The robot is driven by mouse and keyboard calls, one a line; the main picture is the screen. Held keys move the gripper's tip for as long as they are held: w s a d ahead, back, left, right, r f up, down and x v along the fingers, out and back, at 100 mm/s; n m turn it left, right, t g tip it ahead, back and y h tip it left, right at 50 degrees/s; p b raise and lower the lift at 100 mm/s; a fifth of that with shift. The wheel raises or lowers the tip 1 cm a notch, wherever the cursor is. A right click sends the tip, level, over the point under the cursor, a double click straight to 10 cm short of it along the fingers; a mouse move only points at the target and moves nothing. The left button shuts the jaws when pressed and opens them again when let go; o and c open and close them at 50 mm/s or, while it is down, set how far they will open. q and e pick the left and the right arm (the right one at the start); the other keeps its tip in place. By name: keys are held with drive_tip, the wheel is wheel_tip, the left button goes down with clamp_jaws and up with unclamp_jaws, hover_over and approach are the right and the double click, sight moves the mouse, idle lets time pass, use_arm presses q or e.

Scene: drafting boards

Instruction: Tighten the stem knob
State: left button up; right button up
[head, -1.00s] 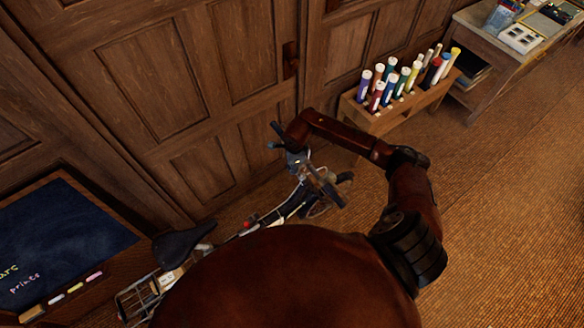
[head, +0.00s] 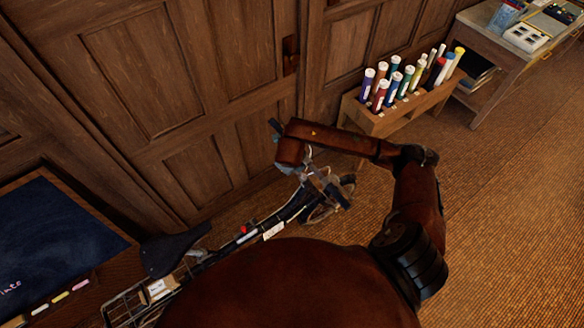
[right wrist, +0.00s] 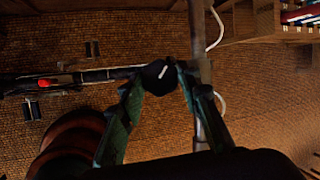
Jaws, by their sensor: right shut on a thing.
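The stem knob (right wrist: 158,76) is a dark round knob with a white line on its face, in the right wrist view. The two green fingers of my right gripper (right wrist: 160,80) close on it from both sides. The line points up and to the right. A folding-type bicycle (head: 290,211) stands on the floor in the head view, its handlebar (right wrist: 200,60) running up and down in the right wrist view. In the head view my right wrist covers the knob and fingertips. My left gripper is out of view.
A wooden rack (head: 420,108) of coloured tubes stands against the panelled doors (head: 210,90). A grey table (head: 500,45) is at upper right and a dark chalkboard (head: 60,240) at left. The brown floor (head: 500,210) at right is clear.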

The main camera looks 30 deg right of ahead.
drive_tip(key=m+b, duration=0.2)
drive_tip(key=m+h+b, duration=0.1)
drive_tip(key=m+b, duration=0.1)
drive_tip(key=shift+w+a+f+m+h, duration=0.1)
drive_tip(key=shift+a+f+m+h, duration=0.1)
drive_tip(key=shift+m+h, duration=0.15)
drive_tip(key=shift+r+m+h+b, duration=0.1)
drive_tip(key=shift+m+h+b, duration=0.15)
drive_tip(key=shift+m+b, duration=0.65)
drive_tip(key=shift+m, duration=0.45)
drive_tip(key=shift+r+m+h, duration=0.15)
drive_tip(key=shift+m+h, duration=0.25)
drive_tip(key=shift+m, duration=0.4)
drive_tip(key=shift+w+m+g+h+p, duration=0.1)
drive_tip(key=shift+m+g+h+p, duration=0.3)
drive_tip(key=shift+m, duration=0.6)
drive_tip(key=o, duration=1.2)
drive_tip(key=shift+c, duration=0.2)
